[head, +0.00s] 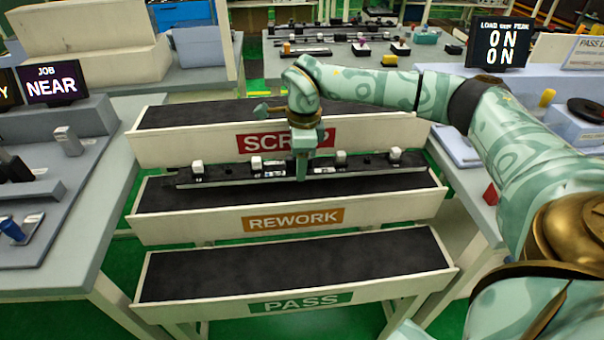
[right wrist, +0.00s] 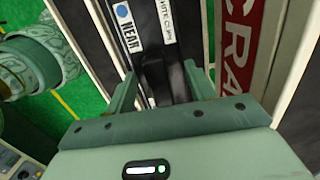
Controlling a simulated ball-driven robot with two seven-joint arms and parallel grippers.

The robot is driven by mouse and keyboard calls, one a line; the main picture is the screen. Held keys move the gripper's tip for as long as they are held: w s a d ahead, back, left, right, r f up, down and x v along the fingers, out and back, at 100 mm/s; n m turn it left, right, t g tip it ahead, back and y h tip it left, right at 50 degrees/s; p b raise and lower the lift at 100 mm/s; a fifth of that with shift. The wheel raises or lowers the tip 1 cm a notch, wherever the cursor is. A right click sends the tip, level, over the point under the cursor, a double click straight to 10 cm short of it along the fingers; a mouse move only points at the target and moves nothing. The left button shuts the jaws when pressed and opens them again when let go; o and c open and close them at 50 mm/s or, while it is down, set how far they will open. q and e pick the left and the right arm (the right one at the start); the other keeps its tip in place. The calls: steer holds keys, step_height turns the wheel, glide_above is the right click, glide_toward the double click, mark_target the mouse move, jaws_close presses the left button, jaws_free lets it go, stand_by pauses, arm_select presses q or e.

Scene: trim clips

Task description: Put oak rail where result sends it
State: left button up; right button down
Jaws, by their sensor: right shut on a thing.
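A long dark rail (head: 240,176) with several white clips along its top is held level by my right gripper (head: 301,172), near its middle. I see no oak colour on it. The rail lies along the far edge of the REWORK tray (head: 190,226), in front of the SCRAP tray (head: 180,150); I cannot tell whether it touches the tray. In the right wrist view the gripper (right wrist: 160,85) has a finger on each side of the rail (right wrist: 150,45), which bears NEAR and "WHITE CLIP" labels. The PASS tray (head: 200,300) is nearest and empty. My left gripper is not in view.
A JOB screen (head: 52,83) on the left reads NEAR. A screen (head: 500,43) at the back right reads ON, ON under a small LOAD and PEAK heading. A grey bench (head: 110,190) flanks the trays on the left. Back table (head: 350,75) holds more rails and small parts.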

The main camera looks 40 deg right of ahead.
steer(key=f+b, duration=0.1)
steer(key=f, duration=0.1)
steer(key=d+f+b, duration=0.1)
steer(key=f, duration=0.1)
steer(key=shift+d+f, duration=0.1)
steer(key=shift+f, duration=0.3)
steer(key=shift+r, duration=0.2)
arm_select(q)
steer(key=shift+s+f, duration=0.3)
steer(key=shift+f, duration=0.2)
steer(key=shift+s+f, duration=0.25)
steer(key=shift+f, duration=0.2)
arm_select(e)
steer(key=shift+f, duration=0.1)
steer(key=c, duration=0.5)
jaws_free()
